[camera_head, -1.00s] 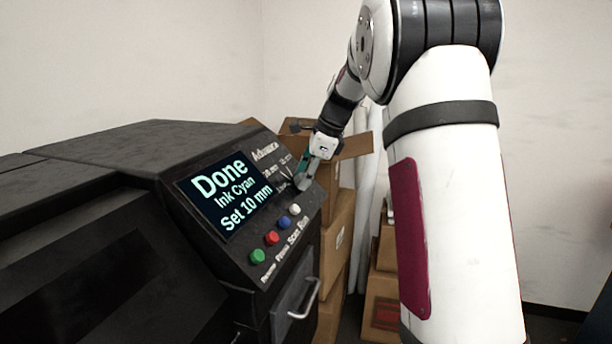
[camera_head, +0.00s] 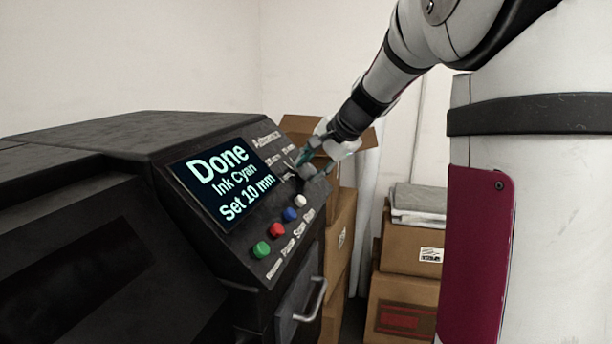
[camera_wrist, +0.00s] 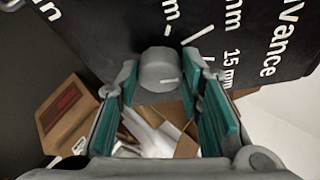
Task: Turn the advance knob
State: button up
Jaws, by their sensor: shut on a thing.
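The advance knob (camera_wrist: 160,70) is a round grey dial with a short white line. In the head view my gripper (camera_head: 308,170) is at the upper right end of the black machine's control panel and hides the knob. The screen (camera_head: 225,182) reads "Done, Ink Cyan, Set 10 mm".
Green (camera_head: 261,249), red (camera_head: 277,230), blue (camera_head: 289,214) and white (camera_head: 301,201) buttons run along the panel below the screen. A metal handle (camera_head: 312,300) sticks out lower down. Cardboard boxes (camera_head: 408,248) stand behind the machine on the right.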

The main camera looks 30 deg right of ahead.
jog(key=n+b, duration=0.1)
jog(key=b, duration=0.1)
jog(key=n+t+b, duration=0.1)
jog(key=n+b, duration=0.1)
jog(key=b, duration=0.1)
jog(key=shift+f+n+y, duration=0.3)
jog(key=shift+f, duration=0.05)
jog(key=shift+n+b, duration=0.6)
jog(key=shift+b, duration=0.55)
jog(key=shift+s+r, duration=0.1)
jog(key=shift+r, duration=0.05)
jog(key=o, duration=1.2)
jog(key=shift+c, duration=0.2)
jog(key=v, duration=1.2)
jog(key=shift+s, duration=0.2)
